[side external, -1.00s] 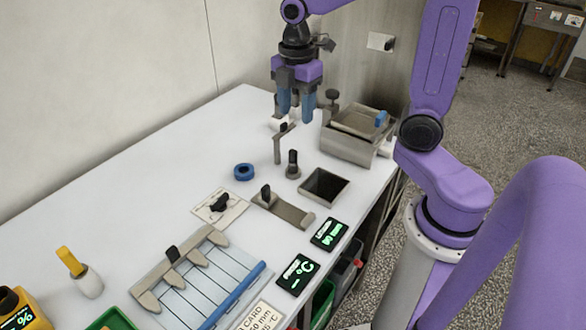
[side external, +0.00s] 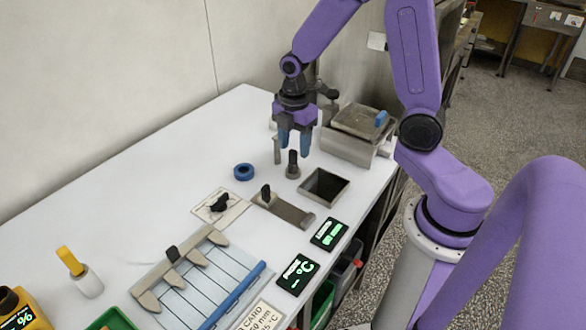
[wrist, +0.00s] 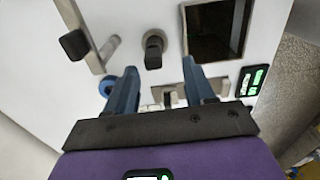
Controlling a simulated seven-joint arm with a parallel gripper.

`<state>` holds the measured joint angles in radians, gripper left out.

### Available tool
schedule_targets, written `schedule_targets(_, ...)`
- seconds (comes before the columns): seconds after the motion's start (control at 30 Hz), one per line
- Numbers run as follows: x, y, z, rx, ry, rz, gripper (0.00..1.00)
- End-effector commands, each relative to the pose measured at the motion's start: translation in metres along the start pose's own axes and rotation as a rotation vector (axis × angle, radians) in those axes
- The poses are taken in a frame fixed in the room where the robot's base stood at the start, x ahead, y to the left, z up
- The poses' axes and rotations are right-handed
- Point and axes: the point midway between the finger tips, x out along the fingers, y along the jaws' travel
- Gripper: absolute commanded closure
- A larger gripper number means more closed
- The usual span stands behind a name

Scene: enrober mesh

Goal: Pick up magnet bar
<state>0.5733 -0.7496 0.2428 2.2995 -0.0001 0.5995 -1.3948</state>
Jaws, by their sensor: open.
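I cannot tell for sure which piece is the magnet bar. One candidate is the upright black-handled piece on a round steel base (side external: 293,165), also in the wrist view (wrist: 153,52). Another is the flat steel strip with a black knob (side external: 284,210), partly hidden behind my fingers in the wrist view (wrist: 180,92). My gripper (side external: 293,150) points down with its blue fingers apart and empty. In the side view its fingertips appear just above and around the upright handle's top. In the wrist view the handle shows beyond the fingertips (wrist: 160,66), not between them.
A steel post (side external: 277,150) stands close behind my gripper, with a black-knobbed bar (wrist: 85,35). A square opening (side external: 325,186) lies front right, a steel box (side external: 348,150) behind it. A blue ring (side external: 244,172) and a slatted rack (side external: 195,285) lie left. The left rear tabletop is clear.

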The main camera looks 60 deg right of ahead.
Motion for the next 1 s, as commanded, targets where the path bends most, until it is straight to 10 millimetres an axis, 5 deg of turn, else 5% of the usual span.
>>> schedule_targets(0.6, 0.052, 0.007, 0.001, 0.001, -0.001, -0.004, 0.46)
schedule_targets(0.97, 0.059, 0.007, 0.0, 0.0, 0.0, 0.0, 0.46)
schedule_targets(1.0, 0.059, 0.007, 0.0, 0.0, 0.0, 0.0, 0.56)
